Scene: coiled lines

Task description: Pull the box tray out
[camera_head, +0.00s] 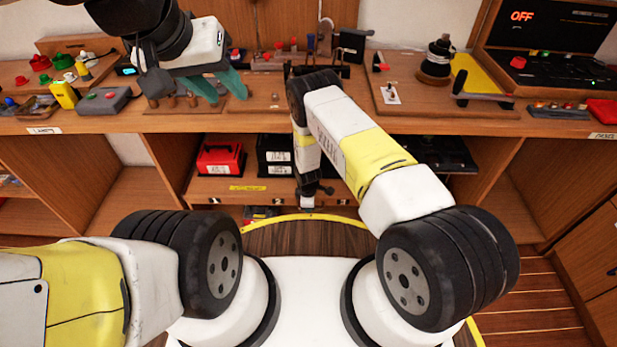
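The box tray (222,186) is a wooden shelf below the counter, with a yellow label on it. A red box (219,158) and black boxes (274,157) stand on it. My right arm hangs down in front of the tray. My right gripper (311,197) is at its lower end, dark and small, near the tray's front edge. I cannot tell whether it touches the tray, and its fingers are not clear.
The wooden counter (330,118) runs across above the tray and carries many small items. A yellow bottle (64,95) stands at its left. A black panel (551,45) reading OFF is at the right. Open shelf bays lie either side of the tray.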

